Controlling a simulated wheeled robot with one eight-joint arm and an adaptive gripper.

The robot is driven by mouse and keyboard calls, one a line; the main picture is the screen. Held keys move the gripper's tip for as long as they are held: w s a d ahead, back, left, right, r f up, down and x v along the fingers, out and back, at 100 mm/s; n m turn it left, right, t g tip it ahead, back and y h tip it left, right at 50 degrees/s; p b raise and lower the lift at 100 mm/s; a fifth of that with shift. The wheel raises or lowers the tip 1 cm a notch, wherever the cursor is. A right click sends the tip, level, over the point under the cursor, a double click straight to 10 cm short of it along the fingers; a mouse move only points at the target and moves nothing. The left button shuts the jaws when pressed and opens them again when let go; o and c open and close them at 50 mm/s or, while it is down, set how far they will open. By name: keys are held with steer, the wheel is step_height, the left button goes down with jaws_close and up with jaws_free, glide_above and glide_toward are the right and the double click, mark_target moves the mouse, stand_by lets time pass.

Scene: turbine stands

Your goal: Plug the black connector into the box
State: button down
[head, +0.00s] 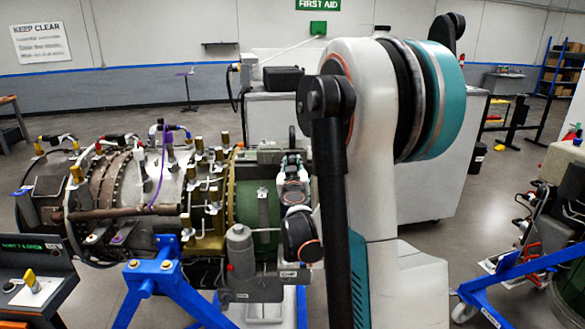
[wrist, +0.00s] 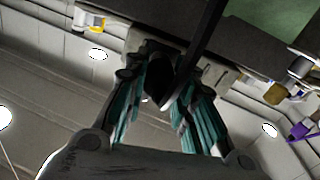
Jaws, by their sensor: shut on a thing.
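My gripper (wrist: 172,78) has teal-lined fingers closed around a black connector (wrist: 158,82) in the wrist view. A dark cable or rod runs up and to the right from beside it. A pale grey block with a dark green-grey underside, probably the box (wrist: 258,48), lies close beyond the fingertips. I cannot tell whether the connector touches it. In the head view my gripper (head: 291,162) is small, beside the right end of the turbine. A grey-green box (head: 258,156) sits on top of the turbine just left of it. The socket is hidden in both views.
The turbine (head: 125,185), with many fittings and cables, rests on a blue stand (head: 168,275). A control panel (head: 35,275) is at the lower left. A white cabinet (head: 270,112) stands behind. Another blue stand (head: 515,275) is at the right. My arm hides the middle.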

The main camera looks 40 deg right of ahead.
steer(key=shift+w+d+r, duration=0.15)
steer(key=shift+w+r, duration=0.05)
steer(key=shift+w, duration=0.05)
steer(key=c, duration=1.7)
jaws_free()
steer(key=o, duration=0.4)
steer(key=shift+w+d+f, duration=0.15)
steer(key=shift+d, duration=0.05)
steer(key=shift+w+d+f, duration=0.1)
steer(key=shift+s+a, duration=0.2)
steer(key=shift+o, duration=1)
steer(key=shift+s+a, duration=0.1)
